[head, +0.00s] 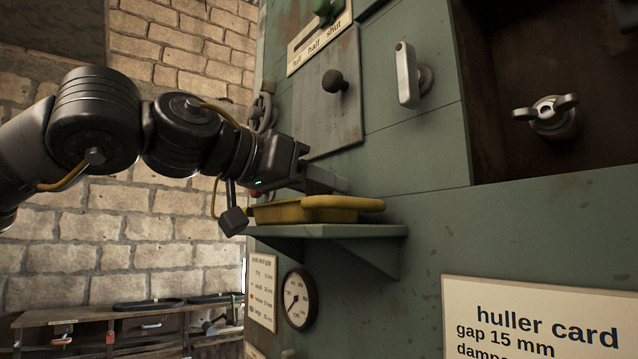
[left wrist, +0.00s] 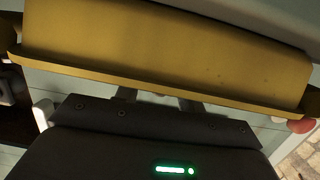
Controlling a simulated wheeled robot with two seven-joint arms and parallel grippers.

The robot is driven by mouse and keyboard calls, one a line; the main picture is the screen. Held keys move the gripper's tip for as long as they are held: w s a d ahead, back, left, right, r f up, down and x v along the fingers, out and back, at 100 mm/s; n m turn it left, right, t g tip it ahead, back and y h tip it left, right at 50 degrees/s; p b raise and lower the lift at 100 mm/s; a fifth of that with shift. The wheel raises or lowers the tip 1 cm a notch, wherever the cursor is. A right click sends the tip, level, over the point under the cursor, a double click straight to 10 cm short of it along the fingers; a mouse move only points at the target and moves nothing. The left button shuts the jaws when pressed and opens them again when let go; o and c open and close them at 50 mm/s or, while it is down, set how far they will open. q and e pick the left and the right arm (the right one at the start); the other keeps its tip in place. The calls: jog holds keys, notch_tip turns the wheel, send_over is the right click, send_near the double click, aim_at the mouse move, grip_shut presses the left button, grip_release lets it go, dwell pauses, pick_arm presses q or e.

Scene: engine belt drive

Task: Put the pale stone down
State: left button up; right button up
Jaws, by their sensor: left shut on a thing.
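My left gripper (head: 333,182) reaches in from the left, just above a yellow tray (head: 290,213) on a small green shelf (head: 370,231). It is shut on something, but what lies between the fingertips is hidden. I cannot make out the pale stone in either view. In the left wrist view, the yellow tray (left wrist: 170,55) fills the top and covers the fingertips. The finger bases (left wrist: 190,105) show below its edge. A rounded yellow bar (head: 343,202) lies along the tray's right part. My right gripper is not in view.
The green machine front stands close behind the shelf. A dark knob (head: 335,81), a pale lever (head: 406,75) and a wing-shaped handle (head: 548,114) stick out from it. A round gauge (head: 298,299) is below the shelf. A wooden bench (head: 150,330) stands at lower left.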

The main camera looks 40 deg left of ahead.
pick_arm(q)
jog(key=shift+d+f, duration=0.1)
jog(key=shift+f, duration=0.15)
jog(key=shift+f+b, duration=0.25)
jog(key=shift+b, duration=0.25)
jog(key=o, duration=0.7)
jog(key=shift+a, duration=0.2)
jog(key=o, duration=0.3)
jog(key=shift+d+r, duration=0.1)
jog(key=shift+d, duration=0.05)
jog(key=shift+r, duration=0.1)
